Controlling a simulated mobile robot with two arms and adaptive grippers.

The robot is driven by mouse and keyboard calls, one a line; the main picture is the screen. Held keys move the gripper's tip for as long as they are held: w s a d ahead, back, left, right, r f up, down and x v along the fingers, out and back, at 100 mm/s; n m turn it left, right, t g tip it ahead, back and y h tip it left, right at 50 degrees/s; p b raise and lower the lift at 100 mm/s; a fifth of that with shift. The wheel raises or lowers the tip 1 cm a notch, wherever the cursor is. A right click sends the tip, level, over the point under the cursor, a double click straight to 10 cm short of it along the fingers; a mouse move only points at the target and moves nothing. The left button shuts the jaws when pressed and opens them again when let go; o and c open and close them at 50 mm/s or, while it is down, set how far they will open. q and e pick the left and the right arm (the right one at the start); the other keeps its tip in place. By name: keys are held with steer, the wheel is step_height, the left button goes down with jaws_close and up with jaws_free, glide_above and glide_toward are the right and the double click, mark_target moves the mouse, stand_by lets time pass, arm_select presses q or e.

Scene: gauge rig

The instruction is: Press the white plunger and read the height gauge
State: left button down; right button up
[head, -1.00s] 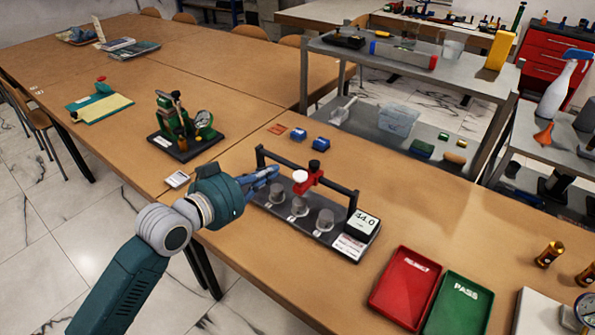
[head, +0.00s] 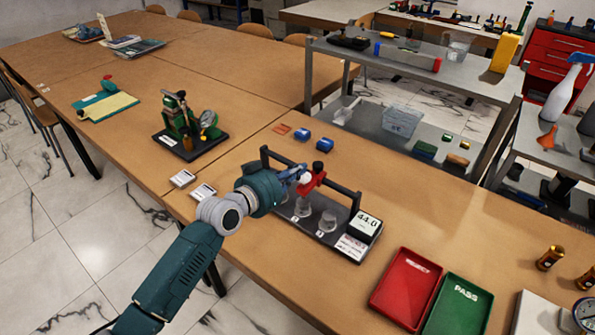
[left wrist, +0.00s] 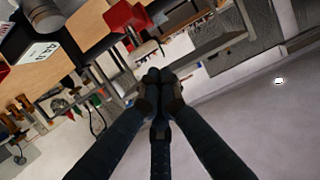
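The height gauge is a dark rig (head: 345,190) with a red carriage (head: 314,180) on its crossbar. The white plunger (head: 305,178) sits at the carriage's left side. The display (head: 366,223) reads 44.0. My left gripper (head: 298,174) is right beside the plunger; I cannot tell whether they touch. In the left wrist view its fingertips (left wrist: 160,78) meet with nothing visible between them. The red carriage (left wrist: 130,18) and display (left wrist: 42,52) also show there. Two grey cylinders (head: 327,221) stand on the base in sight; my gripper and wrist hide the left part. My right gripper is out of view.
A red tray (head: 405,288) and a green PASS tray (head: 458,303) lie right of the rig. Blue blocks (head: 325,144) lie behind it. A green dial-gauge stand (head: 190,130) stands farther left. A grey shelf unit (head: 415,60) stands behind the table.

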mark_target(301, 177)
arm_select(q)
steer(key=shift+f, duration=0.5)
step_height(301, 177, down, 2)
steer(key=shift+f+b, duration=0.2)
steer(key=shift+b, duration=0.9)
steer(key=shift+f, duration=0.1)
stand_by(0.5)
